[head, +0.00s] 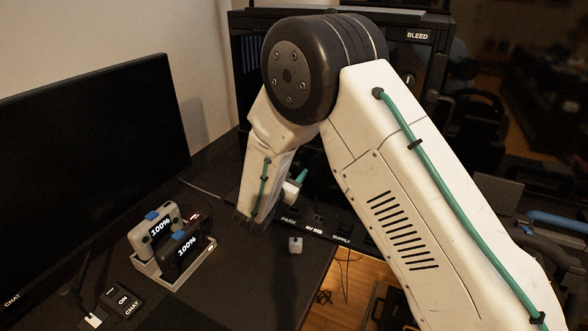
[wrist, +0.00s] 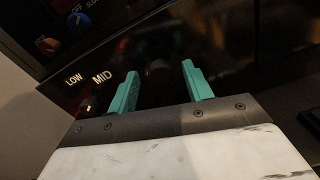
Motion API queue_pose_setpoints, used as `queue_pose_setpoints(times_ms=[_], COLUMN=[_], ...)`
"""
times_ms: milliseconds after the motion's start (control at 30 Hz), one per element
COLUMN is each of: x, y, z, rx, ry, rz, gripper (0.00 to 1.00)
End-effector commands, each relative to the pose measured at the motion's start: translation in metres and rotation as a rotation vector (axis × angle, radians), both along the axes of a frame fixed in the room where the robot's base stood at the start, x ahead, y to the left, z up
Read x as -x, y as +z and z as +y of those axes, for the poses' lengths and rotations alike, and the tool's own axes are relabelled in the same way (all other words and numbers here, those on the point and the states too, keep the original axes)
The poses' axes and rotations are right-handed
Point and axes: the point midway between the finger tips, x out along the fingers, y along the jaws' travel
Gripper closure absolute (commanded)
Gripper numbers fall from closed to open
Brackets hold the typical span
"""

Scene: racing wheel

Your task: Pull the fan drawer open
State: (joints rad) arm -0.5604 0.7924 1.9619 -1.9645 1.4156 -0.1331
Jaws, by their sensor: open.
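My gripper (wrist: 160,72) is open in the wrist view, with two teal fingers apart and nothing seen between them. The fingers point at a dark glossy front (wrist: 60,50) with the white labels LOW and MID to their left. I cannot make out the fan drawer's edges or handle; the front between the fingers is dark and blurred. In the head view, one teal finger (head: 301,177) shows beside my forearm, in front of the black cabinet (head: 440,60); my arm hides much of that cabinet.
A charging dock (head: 172,270) with two devices reading 100% and a black monitor (head: 95,150) stand at left. Right of the desk is a gap.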

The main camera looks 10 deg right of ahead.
Motion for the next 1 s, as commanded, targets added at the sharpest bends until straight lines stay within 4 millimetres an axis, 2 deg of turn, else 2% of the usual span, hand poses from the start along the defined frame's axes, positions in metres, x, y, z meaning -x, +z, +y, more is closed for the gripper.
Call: queue_pose_setpoints(times_ms=[133, 433, 600, 633, 1000], x=[-0.0104, -0.0124, -0.0122, -0.0122, -0.0061], y=[0.0002, 0.0002, 0.0002, 0.0002, 0.0002], z=[-0.0071, -0.0086, -0.0082, -0.0082, -0.0011], rx=[-0.001, -0.001, -0.001, -0.001, -0.001], ry=[0.000, 0.000, 0.000, 0.000, 0.001], rz=[-0.001, -0.001, -0.001, -0.001, 0.000], gripper=[0.50, 0.50, 0.97, 1.00, 1.00])
